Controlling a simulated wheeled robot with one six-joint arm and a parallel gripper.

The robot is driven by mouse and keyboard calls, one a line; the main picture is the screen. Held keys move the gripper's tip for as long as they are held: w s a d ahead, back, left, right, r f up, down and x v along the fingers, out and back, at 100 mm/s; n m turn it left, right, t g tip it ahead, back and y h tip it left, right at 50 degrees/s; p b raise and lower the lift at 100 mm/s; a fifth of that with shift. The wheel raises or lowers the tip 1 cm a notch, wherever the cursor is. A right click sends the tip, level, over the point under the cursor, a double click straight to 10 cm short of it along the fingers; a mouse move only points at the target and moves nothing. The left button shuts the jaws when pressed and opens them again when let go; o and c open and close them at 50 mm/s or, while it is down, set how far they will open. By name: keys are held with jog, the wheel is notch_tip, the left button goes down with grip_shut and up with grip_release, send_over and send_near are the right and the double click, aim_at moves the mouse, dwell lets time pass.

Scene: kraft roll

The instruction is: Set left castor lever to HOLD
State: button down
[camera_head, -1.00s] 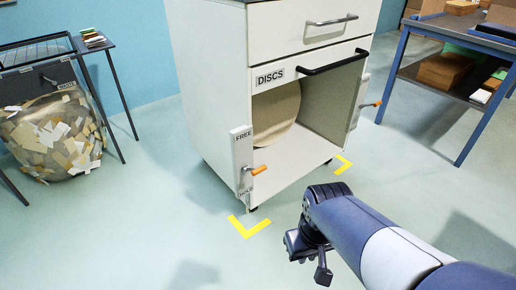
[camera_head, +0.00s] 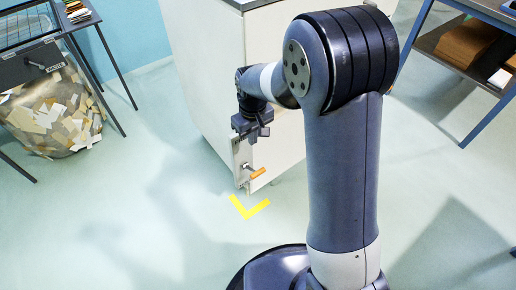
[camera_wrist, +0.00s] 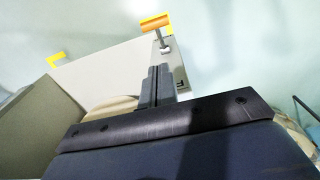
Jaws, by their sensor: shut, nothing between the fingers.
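The left castor lever (camera_head: 257,173) has an orange grip on a short metal stem. It sticks out from a white plate (camera_head: 238,159) at the cabinet's lower front left corner. In the wrist view the orange grip (camera_wrist: 156,22) is at the top, beyond my fingertips. My gripper (camera_head: 250,138) is just above the lever, close to the top of the plate, where the FREE label is hidden. The fingers (camera_wrist: 157,85) are shut and empty, with a visible gap to the lever. I cannot read the HOLD mark.
A yellow corner mark (camera_head: 248,207) lies on the floor below the lever. A waste bin (camera_head: 50,115) stands at left and a blue-framed table (camera_head: 440,60) at right. Floor to the front left is clear.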

jog(key=shift+w+a, duration=0.2)
jog(key=shift+w, duration=0.2)
jog(key=b, duration=0.3)
send_over(255, 171)
jog(key=w, duration=0.1)
jog(key=f, duration=0.7)
jog(key=a+f, duration=0.1)
jog(key=f, duration=0.3)
jog(key=shift+w, duration=0.15)
jog(key=shift+s+d+f+b, duration=0.5)
jog(key=shift+s+f+b, duration=0.1)
jog(key=shift+f, duration=0.15)
jog(key=shift+s+d+f, duration=0.15)
jog(key=shift+s+f, duration=0.1)
jog(key=shift+f, duration=0.15)
